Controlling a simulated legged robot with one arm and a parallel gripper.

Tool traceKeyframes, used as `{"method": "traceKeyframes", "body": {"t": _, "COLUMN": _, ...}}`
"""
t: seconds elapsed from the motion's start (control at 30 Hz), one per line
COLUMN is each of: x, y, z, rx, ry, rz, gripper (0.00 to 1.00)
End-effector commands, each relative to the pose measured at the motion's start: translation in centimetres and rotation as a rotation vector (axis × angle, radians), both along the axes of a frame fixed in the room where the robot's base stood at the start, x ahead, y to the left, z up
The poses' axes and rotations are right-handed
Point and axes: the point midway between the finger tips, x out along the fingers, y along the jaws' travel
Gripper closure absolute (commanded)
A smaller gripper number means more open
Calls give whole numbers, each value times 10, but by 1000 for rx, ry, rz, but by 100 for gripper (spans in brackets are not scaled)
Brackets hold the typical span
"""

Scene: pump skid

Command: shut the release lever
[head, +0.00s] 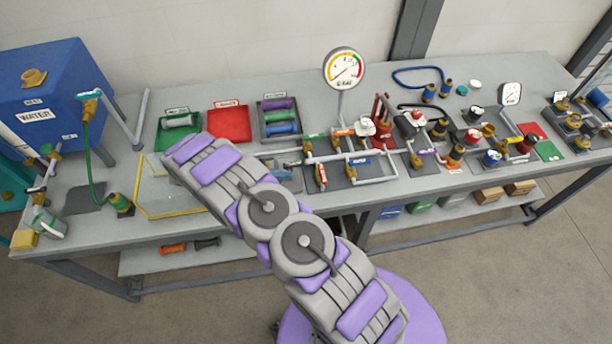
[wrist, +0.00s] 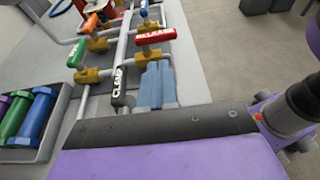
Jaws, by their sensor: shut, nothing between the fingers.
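The release lever (wrist: 155,36) is a red handle with white RELEASE lettering, on a brass valve body (wrist: 153,56) in the wrist view. In the head view a red handle (head: 320,174) at the front of the pipe rig appears to be the same lever. My gripper (wrist: 158,82) has blue-grey fingers, closed together and empty. In the wrist view they lie just below the release valve in the picture; I cannot tell if they touch it. A black CLAMP lever (wrist: 119,85) stands left of the fingers.
A green-handled valve (wrist: 75,55) and orange and blue handles share the pipework. A tray of coloured rollers (wrist: 28,115) lies at left. The dial gauge (head: 344,68) stands behind the rig. The bench's front edge (head: 420,203) is close to the rig.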

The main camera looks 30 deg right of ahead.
Motion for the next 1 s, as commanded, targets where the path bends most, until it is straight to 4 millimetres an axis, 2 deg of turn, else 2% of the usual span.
{"method": "traceKeyframes", "body": {"t": 0.17, "x": -4, "y": -9, "z": -4, "rx": -6, "ry": 1, "rz": -2, "gripper": 100}}
{"method": "traceKeyframes", "body": {"t": 0.5, "x": -20, "y": -64, "z": -22, "rx": -5, "ry": 1, "rz": -3, "gripper": 100}}
{"method": "traceKeyframes", "body": {"t": 0.63, "x": -24, "y": -79, "z": -27, "rx": -1, "ry": 1, "rz": -1, "gripper": 100}}
{"method": "traceKeyframes", "body": {"t": 0.77, "x": -26, "y": -87, "z": -30, "rx": -2, "ry": 1, "rz": -1, "gripper": 100}}
{"method": "traceKeyframes", "body": {"t": 1.0, "x": -26, "y": -86, "z": -30, "rx": -4, "ry": 0, "rz": 1, "gripper": 100}}
